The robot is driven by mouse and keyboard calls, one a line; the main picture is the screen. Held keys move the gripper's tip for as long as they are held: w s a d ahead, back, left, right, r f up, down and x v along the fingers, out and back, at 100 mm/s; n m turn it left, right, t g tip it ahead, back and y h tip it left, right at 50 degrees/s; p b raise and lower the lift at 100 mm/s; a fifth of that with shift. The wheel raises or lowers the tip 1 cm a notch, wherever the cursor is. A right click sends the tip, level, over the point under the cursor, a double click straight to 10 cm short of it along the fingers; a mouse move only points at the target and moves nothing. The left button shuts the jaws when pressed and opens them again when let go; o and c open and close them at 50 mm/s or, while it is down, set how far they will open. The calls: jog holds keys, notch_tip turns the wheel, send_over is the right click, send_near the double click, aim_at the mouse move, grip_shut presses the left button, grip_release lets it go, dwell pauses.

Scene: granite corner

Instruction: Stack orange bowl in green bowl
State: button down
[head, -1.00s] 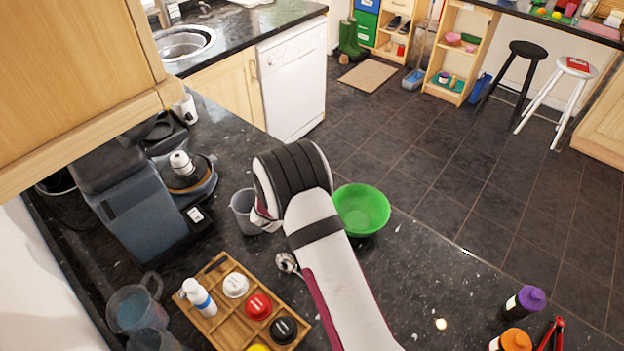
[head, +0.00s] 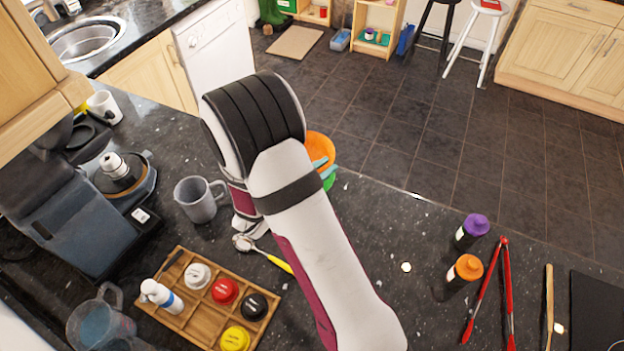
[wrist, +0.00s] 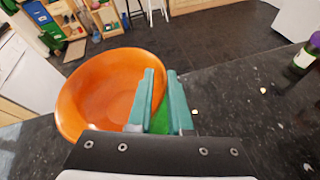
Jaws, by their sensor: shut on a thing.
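The orange bowl (head: 321,146) shows beyond my arm in the head view, partly hidden by it. In the wrist view the orange bowl (wrist: 97,92) fills the left half, its open side visible. My gripper (wrist: 160,84) has teal fingers at the bowl's right side and is shut on its wall. In the head view the teal fingertips of my gripper (head: 321,165) lie just below the orange rim. A small part of the green bowl (head: 330,182) shows below them. The green bowl (wrist: 160,119) also shows between the fingers. Whether the bowls touch is hidden.
A grey mug (head: 197,202) stands left of my gripper, near a spoon with a yellow handle (head: 279,264). A wooden tray (head: 172,322) holds lidded jars and a bottle. Purple-capped (head: 473,229) and orange-capped (head: 463,270) bottles and red tongs (head: 484,292) are at right.

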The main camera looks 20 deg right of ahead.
notch_tip(320, 180, down, 5)
jog(key=shift+w+r, duration=0.1)
jog(key=shift+r, duration=0.05)
jog(key=c, duration=0.8)
grip_release()
jog(key=shift+f, duration=0.2)
jog(key=shift+c, duration=0.2)
jog(key=shift+r, duration=0.1)
